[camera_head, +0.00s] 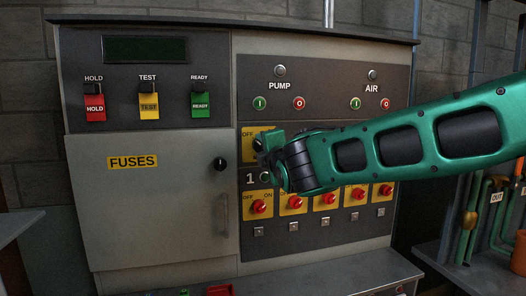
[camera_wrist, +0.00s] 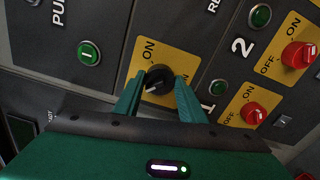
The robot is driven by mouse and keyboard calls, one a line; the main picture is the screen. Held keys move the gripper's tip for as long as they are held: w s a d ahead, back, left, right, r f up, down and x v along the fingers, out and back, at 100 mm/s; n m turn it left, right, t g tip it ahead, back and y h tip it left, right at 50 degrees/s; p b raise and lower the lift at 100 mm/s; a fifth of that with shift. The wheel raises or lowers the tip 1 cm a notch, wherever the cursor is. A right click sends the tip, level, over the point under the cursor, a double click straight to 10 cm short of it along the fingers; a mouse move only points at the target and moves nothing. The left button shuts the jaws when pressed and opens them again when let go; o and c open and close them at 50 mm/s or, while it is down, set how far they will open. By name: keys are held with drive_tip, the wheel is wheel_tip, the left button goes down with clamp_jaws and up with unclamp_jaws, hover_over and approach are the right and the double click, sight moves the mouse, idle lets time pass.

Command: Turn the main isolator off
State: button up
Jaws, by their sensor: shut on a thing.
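The main isolator is a black rotary knob (camera_wrist: 158,79) on a yellow plate (camera_wrist: 143,61). In the wrist view my gripper (camera_wrist: 159,91) has one green finger on each side of the knob and is shut on it. The knob has a white mark, and the word ON shows on the plate; the lettering by the right finger is partly covered. In the head view the yellow plate (camera_head: 249,134) shows OFF at its upper left, and my gripper (camera_head: 263,156) hides most of the knob.
A row of red switches (camera_head: 327,196) on yellow plates sits just below. PUMP and AIR buttons (camera_head: 299,103) are above. A FUSES door (camera_head: 150,205) with a black knob (camera_head: 220,164) is to the left. Pipes (camera_head: 480,215) stand at the right, and a ledge (camera_head: 340,279) runs below.

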drive_tip(key=shift+a+f, duration=0.1)
drive_tip(key=shift+f, duration=0.25)
drive_tip(key=o, duration=1)
drive_tip(key=shift+s, duration=0.1)
drive_tip(key=shift+o, duration=0.2)
drive_tip(key=shift+r, duration=0.15)
drive_tip(key=v, duration=1)
drive_tip(key=shift+s, duration=0.3)
drive_tip(key=shift+d, duration=0.25)
